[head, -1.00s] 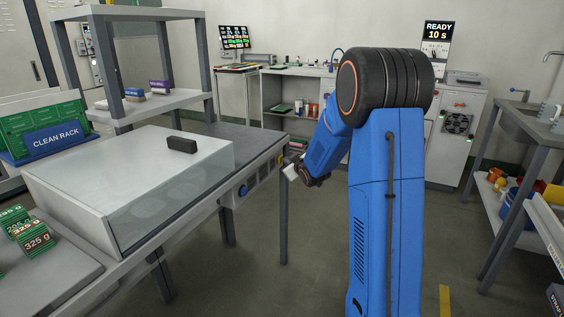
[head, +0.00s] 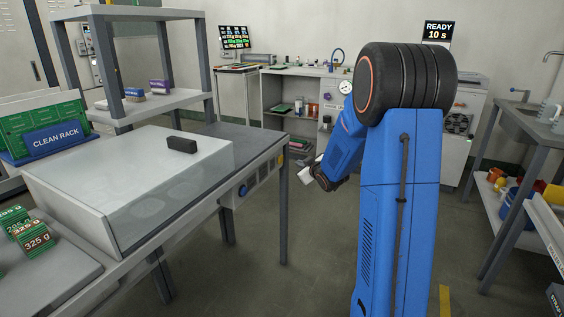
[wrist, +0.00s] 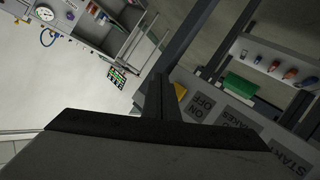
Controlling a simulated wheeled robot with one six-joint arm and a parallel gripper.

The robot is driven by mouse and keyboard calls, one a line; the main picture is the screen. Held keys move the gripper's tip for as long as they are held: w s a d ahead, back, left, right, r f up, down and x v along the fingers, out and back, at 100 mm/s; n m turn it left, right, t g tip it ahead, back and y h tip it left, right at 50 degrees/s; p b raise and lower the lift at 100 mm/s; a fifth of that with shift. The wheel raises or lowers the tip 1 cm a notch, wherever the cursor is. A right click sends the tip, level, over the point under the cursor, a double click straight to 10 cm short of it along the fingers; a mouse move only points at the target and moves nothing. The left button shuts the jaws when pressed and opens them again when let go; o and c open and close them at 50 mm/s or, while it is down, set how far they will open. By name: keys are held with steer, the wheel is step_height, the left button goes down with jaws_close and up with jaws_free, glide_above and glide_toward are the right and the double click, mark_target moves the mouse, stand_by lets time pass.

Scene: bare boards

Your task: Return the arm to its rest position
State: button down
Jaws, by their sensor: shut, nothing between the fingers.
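My blue arm stands at the right of centre in the head view, bent, with its forearm reaching down and away to the left. My gripper (head: 306,174) is at the end of it, small and partly hidden by the wrist, in free air to the right of the bench. In the wrist view, the dark fingers of my gripper (wrist: 160,97) are together with nothing between them. The gripper's grey body fills the bottom of that view.
The bench (head: 262,160) with a clear-fronted box and a black block (head: 182,145) on it stands left of my gripper. A sink table (head: 520,115) is at the right. A back counter (head: 285,72) holds small items. Open floor lies between.

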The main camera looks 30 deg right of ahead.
stand_by(0.3)
steer(key=s+a+r+m+g+h, duration=0.1)
steer(key=s+a+r+m+g, duration=0.15)
steer(key=s+a, duration=0.45)
steer(key=s+a+r+m+g+h, duration=0.15)
steer(key=s+a+r, duration=0.25)
steer(key=s, duration=0.7)
steer(key=s+a+f+g+y, duration=0.1)
steer(key=s+a, duration=0.3)
steer(key=s, duration=0.6)
steer(key=s+a+g+y, duration=0.1)
steer(key=s+a+g, duration=0.2)
steer(key=s, duration=0.8)
steer(key=s+a+f+g+y, duration=0.1)
steer(key=s+a, duration=0.4)
steer(key=s, duration=0.5)
steer(key=shift+s+f+g+y, duration=0.2)
steer(key=shift+f+g+y, duration=0.15)
steer(key=shift+g, duration=0.05)
